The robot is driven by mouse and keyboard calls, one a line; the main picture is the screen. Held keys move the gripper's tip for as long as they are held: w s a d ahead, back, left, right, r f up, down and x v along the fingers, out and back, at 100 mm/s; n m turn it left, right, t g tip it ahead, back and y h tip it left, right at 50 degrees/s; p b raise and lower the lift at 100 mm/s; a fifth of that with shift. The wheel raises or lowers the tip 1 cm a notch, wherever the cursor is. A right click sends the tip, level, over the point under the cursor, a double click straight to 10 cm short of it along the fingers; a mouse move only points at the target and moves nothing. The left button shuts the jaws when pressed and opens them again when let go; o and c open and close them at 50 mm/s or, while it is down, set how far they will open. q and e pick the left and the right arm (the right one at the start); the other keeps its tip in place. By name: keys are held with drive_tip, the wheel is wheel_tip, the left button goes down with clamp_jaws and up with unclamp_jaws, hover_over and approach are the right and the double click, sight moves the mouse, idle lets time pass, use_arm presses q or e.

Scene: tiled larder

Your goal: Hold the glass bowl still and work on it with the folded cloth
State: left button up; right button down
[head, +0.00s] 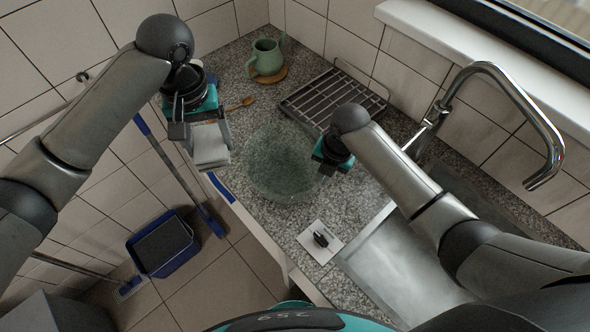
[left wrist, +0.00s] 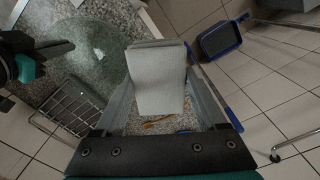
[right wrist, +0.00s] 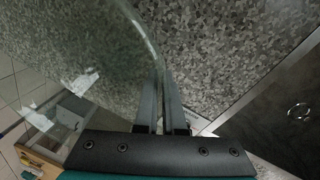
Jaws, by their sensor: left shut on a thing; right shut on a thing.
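The glass bowl (head: 276,178) stands on the speckled counter, clear and greenish, in the middle of the head view. It also shows at the upper left of the left wrist view (left wrist: 88,52). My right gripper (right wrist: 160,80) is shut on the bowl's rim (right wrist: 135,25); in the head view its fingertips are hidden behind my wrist. My left gripper (head: 205,142) is shut on the folded cloth (head: 210,146), a pale grey pad that fills the space between its fingers (left wrist: 157,82). The cloth is left of the bowl and appears apart from it, near the counter's left edge.
A green mug (head: 266,58) stands on a round wooden coaster, with a wooden spoon (head: 240,104) nearby. A dark drying rack (head: 325,97) lies behind the bowl. The tap (head: 520,100) and sink (head: 395,270) are at right. A white square with a dark item (head: 320,241) lies in front.

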drive_tip(key=shift+d, duration=0.1)
idle(0.3)
drive_tip(key=c, duration=0.9)
unclamp_jaws()
drive_tip(key=shift+c, duration=0.2)
wheel_tip(320, 180, up, 12)
drive_tip(key=d, duration=0.1)
drive_tip(key=shift+s+d, duration=0.25)
drive_tip(key=shift+s, duration=0.2)
drive_tip(key=shift+s+f, duration=0.1)
drive_tip(key=shift+f, duration=0.05)
